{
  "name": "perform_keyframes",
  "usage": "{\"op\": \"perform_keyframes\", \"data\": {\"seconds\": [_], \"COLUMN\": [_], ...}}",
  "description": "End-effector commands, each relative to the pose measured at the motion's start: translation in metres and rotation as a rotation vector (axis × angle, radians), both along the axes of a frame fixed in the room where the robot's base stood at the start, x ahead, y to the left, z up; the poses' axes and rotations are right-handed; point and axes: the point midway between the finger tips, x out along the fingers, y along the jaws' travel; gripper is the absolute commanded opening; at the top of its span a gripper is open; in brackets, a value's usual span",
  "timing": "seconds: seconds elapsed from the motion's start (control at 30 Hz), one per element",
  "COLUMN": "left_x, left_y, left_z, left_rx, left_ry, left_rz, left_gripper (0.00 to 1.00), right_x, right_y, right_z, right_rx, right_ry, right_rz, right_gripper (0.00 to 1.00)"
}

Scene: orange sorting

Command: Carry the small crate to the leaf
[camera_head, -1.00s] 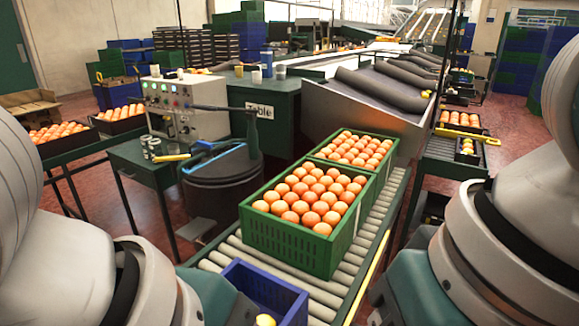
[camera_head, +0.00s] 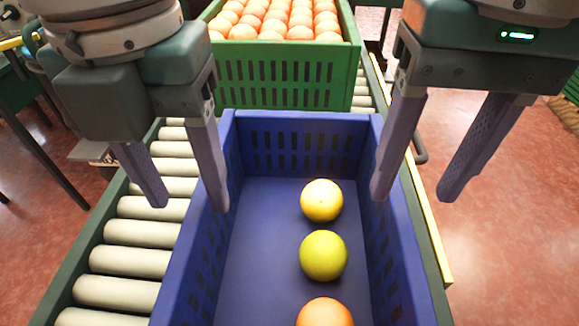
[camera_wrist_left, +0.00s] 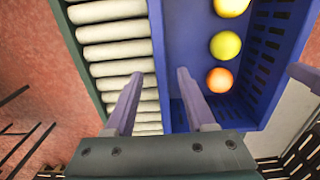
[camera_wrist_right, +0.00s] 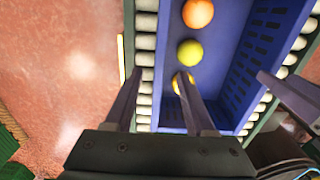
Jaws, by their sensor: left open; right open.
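The small blue crate (camera_head: 262,235) stands on the roller conveyor and holds a yellow ball (camera_head: 321,200), a yellow-green ball (camera_head: 323,256) and an orange one (camera_head: 324,314). My left gripper (camera_head: 186,203) is open at the crate's left wall, one finger over the rollers and one over the crate's inside. My right gripper (camera_head: 414,196) is open at the right wall, one finger outside and one inside. Both wrist views show the crate, left (camera_wrist_left: 195,45) and right (camera_wrist_right: 240,75), with nothing clamped. Whether the fingers touch the walls I cannot tell. I cannot make out a leaf now.
A green crate (camera_head: 290,75) full of oranges stands on the conveyor just beyond the blue one. Bare rollers (camera_head: 150,233) run along the left, and a yellow rail (camera_head: 428,232) edges the right. Red floor (camera_head: 510,240) is open to the right.

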Motion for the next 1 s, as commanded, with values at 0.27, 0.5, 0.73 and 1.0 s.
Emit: {"op": "perform_keyframes", "data": {"seconds": [0.27, 0.5, 0.73, 1.0], "left_x": [0.0, -0.001, -0.001, 0.0], "left_y": [0.0, 0.0, 0.0, -0.001], "left_z": [-0.004, -0.038, -0.077, -0.098], "left_rx": [-0.002, 0.0, 0.0, -0.002], "left_ry": [0.0, 0.003, 0.001, -0.002], "left_rz": [0.003, 0.005, 0.003, 0.003], "left_gripper": [0.55, 0.55, 0.55, 0.55], "right_x": [0.0, -0.001, -0.001, 0.0], "right_y": [0.0, 0.0, 0.0, 0.0], "right_z": [-0.004, -0.039, -0.077, -0.098], "right_rx": [0.001, -0.001, -0.001, 0.001], "right_ry": [0.001, 0.005, 0.002, 0.0], "right_rz": [0.001, 0.0, 0.001, 0.001], "right_gripper": [0.55, 0.55, 0.55, 0.55]}}
